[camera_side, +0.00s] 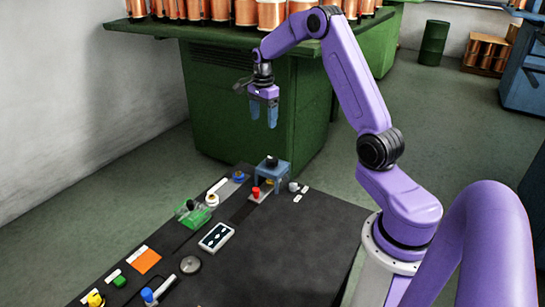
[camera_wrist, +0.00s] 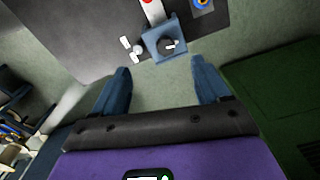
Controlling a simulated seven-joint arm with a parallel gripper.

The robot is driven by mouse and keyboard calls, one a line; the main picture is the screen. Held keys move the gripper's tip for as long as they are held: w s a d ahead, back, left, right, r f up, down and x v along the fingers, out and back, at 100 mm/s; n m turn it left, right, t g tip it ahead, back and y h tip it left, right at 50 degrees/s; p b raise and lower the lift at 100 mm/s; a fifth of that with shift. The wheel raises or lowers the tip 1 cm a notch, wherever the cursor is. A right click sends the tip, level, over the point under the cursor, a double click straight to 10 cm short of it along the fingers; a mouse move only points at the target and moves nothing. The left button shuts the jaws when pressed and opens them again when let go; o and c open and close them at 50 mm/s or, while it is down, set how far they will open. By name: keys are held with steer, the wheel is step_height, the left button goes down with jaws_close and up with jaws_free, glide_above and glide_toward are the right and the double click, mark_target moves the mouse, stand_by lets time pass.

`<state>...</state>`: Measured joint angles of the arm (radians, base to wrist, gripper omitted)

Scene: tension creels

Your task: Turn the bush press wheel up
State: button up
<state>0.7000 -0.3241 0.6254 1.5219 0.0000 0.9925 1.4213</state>
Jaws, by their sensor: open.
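The bush press appears to be the small blue frame (camera_side: 270,169) at the far edge of the dark table. A black knob, probably its wheel (camera_side: 272,160), sits on top. In the wrist view the blue press (camera_wrist: 153,45) is seen from above, with the black wheel (camera_wrist: 168,45) on it. My gripper (camera_side: 264,113) hangs in the air well above the table, with its blue fingers pointing down. In the wrist view my gripper (camera_wrist: 160,68) is open and empty, and the press shows beyond and between the fingertips. Nothing touches the wheel.
A red knob (camera_side: 256,192) on a pale plate stands before the press. A small white-grey fitting (camera_side: 293,187) is to its right, a blue round part (camera_side: 238,176) to its left. A green device (camera_side: 193,214) stands farther left. A green cabinet (camera_side: 230,100) with copper spools rises behind.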

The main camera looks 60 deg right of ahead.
steer(key=m, duration=0.2)
glide_above(273, 158)
steer(key=f, duration=0.1)
step_height(273, 158, down, 18)
steer(key=shift+a+r, duration=0.1)
steer(key=shift+r, duration=0.1)
steer(key=c, duration=1)
steer(key=shift+c, duration=0.2)
